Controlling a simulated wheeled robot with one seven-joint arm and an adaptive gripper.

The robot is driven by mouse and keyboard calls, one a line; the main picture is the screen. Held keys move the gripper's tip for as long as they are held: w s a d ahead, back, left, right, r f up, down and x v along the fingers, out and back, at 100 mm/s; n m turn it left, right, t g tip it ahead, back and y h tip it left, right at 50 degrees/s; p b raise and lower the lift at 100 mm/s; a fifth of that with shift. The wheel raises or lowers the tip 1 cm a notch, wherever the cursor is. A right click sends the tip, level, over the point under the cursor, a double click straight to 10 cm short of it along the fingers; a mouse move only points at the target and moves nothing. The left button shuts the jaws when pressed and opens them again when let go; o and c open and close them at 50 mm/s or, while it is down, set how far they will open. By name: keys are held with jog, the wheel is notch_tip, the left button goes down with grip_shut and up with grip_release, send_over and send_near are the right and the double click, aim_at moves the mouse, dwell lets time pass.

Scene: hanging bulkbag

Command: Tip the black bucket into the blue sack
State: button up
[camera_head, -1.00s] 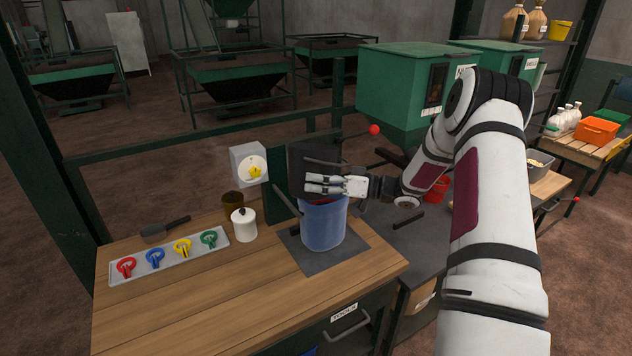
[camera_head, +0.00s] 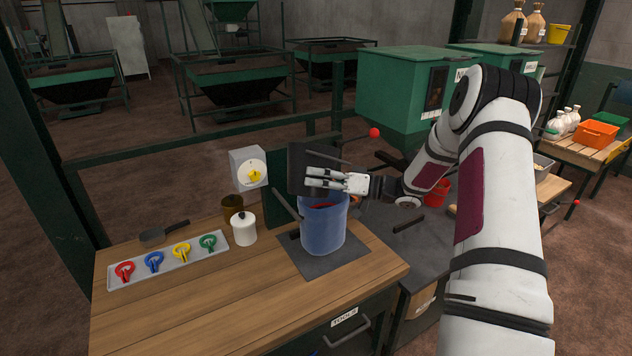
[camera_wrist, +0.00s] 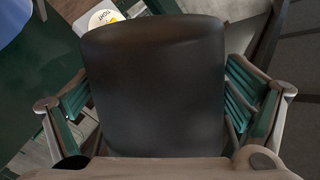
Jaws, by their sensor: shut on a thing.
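The black bucket (camera_head: 299,158) is held up over the blue sack by my gripper (camera_head: 309,178). In the wrist camera the bucket (camera_wrist: 155,85) fills the middle, with a green-padded finger (camera_wrist: 75,105) close on each side. The blue sack (camera_head: 323,228) stands open at the top on a dark mat on the bench, below my gripper. Some red shows inside its mouth. The bucket's mouth and contents are hidden, and I cannot tell exactly how far it is tilted.
A tray (camera_head: 215,252) with coloured rings lies at the left of the wooden bench (camera_head: 220,300). A green hopper (camera_head: 400,90) stands behind my arm.

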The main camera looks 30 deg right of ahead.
jog(key=shift+s+a+r+m, duration=0.15)
jog(key=shift+r+m, duration=0.15)
jog(key=shift+m, duration=0.45)
jog(key=shift+s+a+r+m, duration=0.1)
jog(key=shift+r+m, duration=0.15)
jog(key=shift+m, duration=0.5)
jog(key=shift+s+d+r+m+b, duration=0.1)
jog(key=shift+s+d+m+b, duration=0.2)
jog(key=shift+m, duration=0.45)
jog(key=shift+s+d+m+b, duration=0.2)
jog(key=shift+d+m+b, duration=0.15)
jog(key=shift+m, duration=0.4)
jog(key=shift+w+a+m, duration=0.15)
jog(key=shift+w+m, duration=0.3)
jog(key=shift+m, duration=0.25)
jog(key=shift+s+p, duration=0.1)
jog(key=shift+p, duration=0.2)
